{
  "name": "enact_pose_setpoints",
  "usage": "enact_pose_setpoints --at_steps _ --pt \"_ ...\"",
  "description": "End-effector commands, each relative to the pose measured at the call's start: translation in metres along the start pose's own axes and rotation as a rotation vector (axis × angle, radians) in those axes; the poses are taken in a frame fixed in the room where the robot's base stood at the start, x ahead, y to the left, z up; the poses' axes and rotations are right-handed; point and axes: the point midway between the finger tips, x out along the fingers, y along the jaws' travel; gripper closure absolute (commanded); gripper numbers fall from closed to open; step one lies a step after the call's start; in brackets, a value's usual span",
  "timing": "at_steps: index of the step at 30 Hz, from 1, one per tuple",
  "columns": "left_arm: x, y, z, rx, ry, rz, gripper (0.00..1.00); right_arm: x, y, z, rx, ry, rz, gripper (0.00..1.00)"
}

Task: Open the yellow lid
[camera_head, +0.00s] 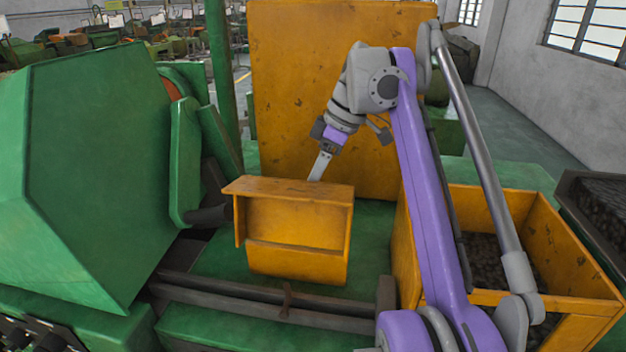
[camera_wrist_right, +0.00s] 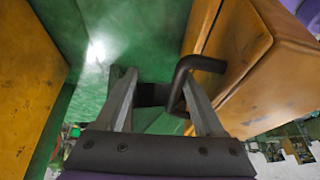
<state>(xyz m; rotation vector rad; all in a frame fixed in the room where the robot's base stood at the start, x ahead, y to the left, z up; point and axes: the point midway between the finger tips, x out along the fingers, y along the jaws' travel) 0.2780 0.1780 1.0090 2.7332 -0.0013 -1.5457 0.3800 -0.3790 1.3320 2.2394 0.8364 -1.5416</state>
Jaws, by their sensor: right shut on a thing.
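The yellow lid (camera_head: 297,222) is a worn, angular cover standing on the green machine bed in the middle of the head view. It also shows at the right of the right wrist view (camera_wrist_right: 265,80), with a dark bent handle (camera_wrist_right: 202,64) on its side. My right gripper (camera_head: 316,176) reaches down behind the lid's top edge, and its fingertips are hidden there. In the right wrist view the fingers of my right gripper (camera_wrist_right: 160,90) are around the handle and shut on it. My left gripper is not in view.
A tall yellow panel (camera_head: 310,80) stands close behind the lid. A large green machine housing (camera_head: 95,170) is at the left. An open yellow bin (camera_head: 570,245) with dark contents is at the right. Dark rails (camera_head: 260,305) run along the front.

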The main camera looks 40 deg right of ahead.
Motion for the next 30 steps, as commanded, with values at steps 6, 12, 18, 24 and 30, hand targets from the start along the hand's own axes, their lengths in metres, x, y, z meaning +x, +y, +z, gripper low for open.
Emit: enact_pose_setpoints --at_steps 6,12,18,24,30 --pt "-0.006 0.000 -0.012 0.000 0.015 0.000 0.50 -0.034 0.002 -0.001 0.003 0.003 0.012 0.53" --pt "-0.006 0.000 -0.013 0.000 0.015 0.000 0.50 -0.060 0.000 0.000 0.001 0.000 0.008 0.53" --pt "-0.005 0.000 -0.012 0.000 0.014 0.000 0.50 -0.072 -0.002 0.001 0.000 -0.001 0.005 0.53" --pt "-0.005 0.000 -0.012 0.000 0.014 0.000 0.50 -0.075 -0.004 0.001 -0.001 -0.001 0.004 0.53" --pt "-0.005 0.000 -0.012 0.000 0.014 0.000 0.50 -0.075 -0.004 0.001 -0.001 -0.001 0.004 0.53"
